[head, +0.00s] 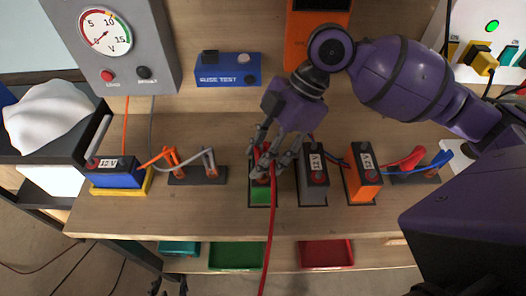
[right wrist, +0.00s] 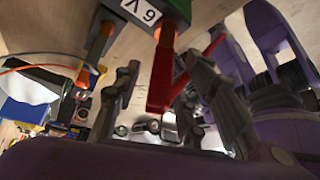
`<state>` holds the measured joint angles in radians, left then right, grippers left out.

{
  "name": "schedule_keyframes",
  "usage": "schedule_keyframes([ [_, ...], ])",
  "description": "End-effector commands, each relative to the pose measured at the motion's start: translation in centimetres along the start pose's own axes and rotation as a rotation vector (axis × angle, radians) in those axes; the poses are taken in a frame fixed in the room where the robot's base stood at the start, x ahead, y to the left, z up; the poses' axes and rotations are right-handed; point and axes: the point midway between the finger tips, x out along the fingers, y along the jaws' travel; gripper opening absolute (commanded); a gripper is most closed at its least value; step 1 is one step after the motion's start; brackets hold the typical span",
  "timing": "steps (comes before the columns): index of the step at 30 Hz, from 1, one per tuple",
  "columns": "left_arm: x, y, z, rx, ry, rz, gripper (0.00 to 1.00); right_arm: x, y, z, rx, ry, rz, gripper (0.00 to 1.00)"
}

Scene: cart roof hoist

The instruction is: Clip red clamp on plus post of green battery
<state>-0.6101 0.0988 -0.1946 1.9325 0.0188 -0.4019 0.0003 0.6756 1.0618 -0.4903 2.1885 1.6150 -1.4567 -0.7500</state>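The green battery (head: 262,194) stands in a dark tray on the bench, its top mostly hidden by my right gripper. In the right wrist view its black top carries a "6 V" label (right wrist: 142,10). My right gripper (head: 266,158) is over it, fingers spread. The red clamp (right wrist: 160,80) is between the fingers (right wrist: 158,92), with a gap to the left finger. Its upper end is at the battery top by the label; I cannot tell if it grips the post. A red cable (head: 269,235) runs down over the bench edge. My left gripper (head: 169,287) is low, fingertips apart, empty.
A grey battery (head: 313,188) and an orange battery (head: 361,184) stand close on the right. A blue battery (head: 117,178) and a clamp rack (head: 198,178) stand left. A fuse tester (head: 228,69) and voltmeter (head: 105,32) are behind. Green (head: 236,257) and red bins (head: 326,253) lie below.

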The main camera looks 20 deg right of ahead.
Motion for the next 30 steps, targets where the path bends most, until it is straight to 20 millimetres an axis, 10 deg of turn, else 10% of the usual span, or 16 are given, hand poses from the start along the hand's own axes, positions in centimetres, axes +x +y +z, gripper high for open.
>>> schedule_keyframes([
  [8, 0.1, 0.3, -0.2, -0.009, 0.003, 0.001, 0.4, -0.6, 0.1, 0.1, 0.001, -0.001, 0.002, 0.38],
  [30, 0.0, 0.2, -0.1, -0.006, 0.002, 0.0, 0.4, -11.9, 0.0, 0.0, 0.0, 0.0, 0.0, 0.38],
])
